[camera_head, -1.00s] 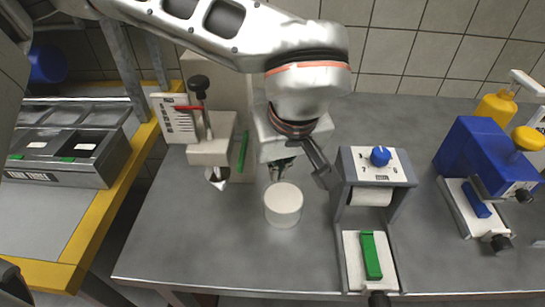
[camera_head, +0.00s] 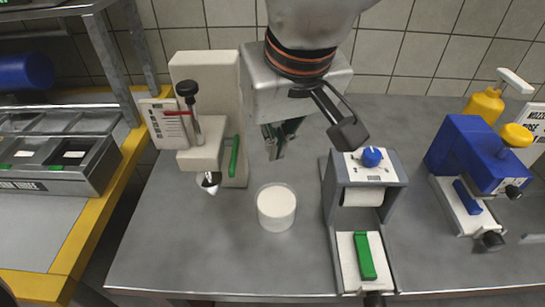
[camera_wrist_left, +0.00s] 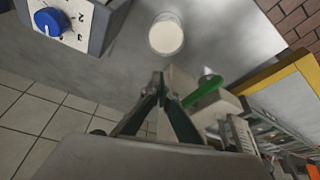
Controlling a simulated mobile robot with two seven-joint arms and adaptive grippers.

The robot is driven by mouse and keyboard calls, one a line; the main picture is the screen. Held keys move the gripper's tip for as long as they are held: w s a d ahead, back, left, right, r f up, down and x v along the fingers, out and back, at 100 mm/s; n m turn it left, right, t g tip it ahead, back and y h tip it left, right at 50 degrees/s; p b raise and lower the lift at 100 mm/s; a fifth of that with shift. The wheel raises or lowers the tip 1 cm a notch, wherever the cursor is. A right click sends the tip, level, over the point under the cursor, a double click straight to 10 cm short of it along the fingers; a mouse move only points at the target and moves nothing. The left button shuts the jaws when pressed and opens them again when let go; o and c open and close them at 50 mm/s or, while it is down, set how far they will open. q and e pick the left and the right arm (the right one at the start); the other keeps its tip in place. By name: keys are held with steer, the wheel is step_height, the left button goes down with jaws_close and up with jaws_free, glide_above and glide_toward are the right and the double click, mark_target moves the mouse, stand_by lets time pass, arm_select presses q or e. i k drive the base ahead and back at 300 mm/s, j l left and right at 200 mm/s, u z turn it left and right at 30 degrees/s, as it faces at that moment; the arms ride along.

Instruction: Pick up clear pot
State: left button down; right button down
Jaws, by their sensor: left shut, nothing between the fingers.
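The clear pot (camera_head: 276,208) holds something white and stands upright on the grey table, between the cream dispenser and the grey machine. It also shows in the left wrist view (camera_wrist_left: 166,36), near the top, beyond the fingertips. My left gripper (camera_head: 277,148) is above and behind the pot in the head view, apart from it. In the left wrist view its fingers (camera_wrist_left: 161,88) come together at the tips with nothing between them. My right gripper is not in view.
A cream dispenser (camera_head: 205,110) with a nozzle and green lever stands left of the pot. A grey machine (camera_head: 362,180) with a blue knob stands close on its right. A blue machine (camera_head: 470,160) is further right. The table (camera_head: 200,250) in front is clear.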

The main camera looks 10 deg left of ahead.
mark_target(277, 203)
steer(key=k, duration=1)
